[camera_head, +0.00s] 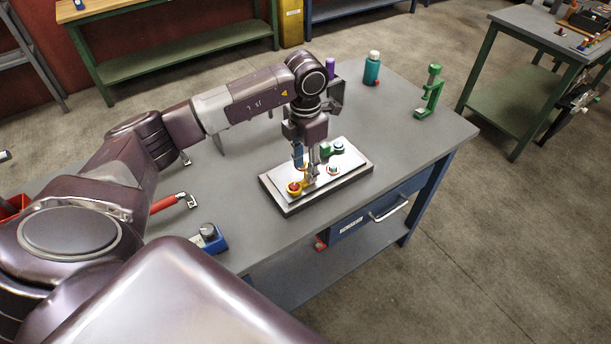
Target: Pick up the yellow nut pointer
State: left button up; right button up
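The yellow nut pointer (291,193) is at the front left of a light plate on a dark base (328,184) on the grey workbench. A red spot shows on its round end, and a yellow part runs back toward my gripper. My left gripper (308,178) points down over the plate, with its fingertips right beside or around the yellow pointer. The fingers partly hide the pointer, and I cannot tell if they touch or grip it. My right gripper is not in view.
A green part (325,150) and a red-and-white round piece (333,170) are close to the fingers on the plate. A teal bottle (371,72) and green clamp (430,92) stand behind. A blue item (211,240) lies at the front edge. The bench's right side is clear.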

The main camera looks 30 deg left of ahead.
aim_at(301, 181)
pick_arm(q)
jog(key=f, duration=0.1)
jog(key=f+p, duration=0.1)
jog(key=shift+w+f, duration=0.2)
jog(key=shift+f, duration=0.75)
jog(key=shift+w, duration=0.1)
jog(key=c, duration=0.9)
grip_shut()
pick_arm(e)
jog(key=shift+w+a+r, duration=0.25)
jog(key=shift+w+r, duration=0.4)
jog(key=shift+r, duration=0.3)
pick_arm(q)
jog(key=shift+r, duration=0.1)
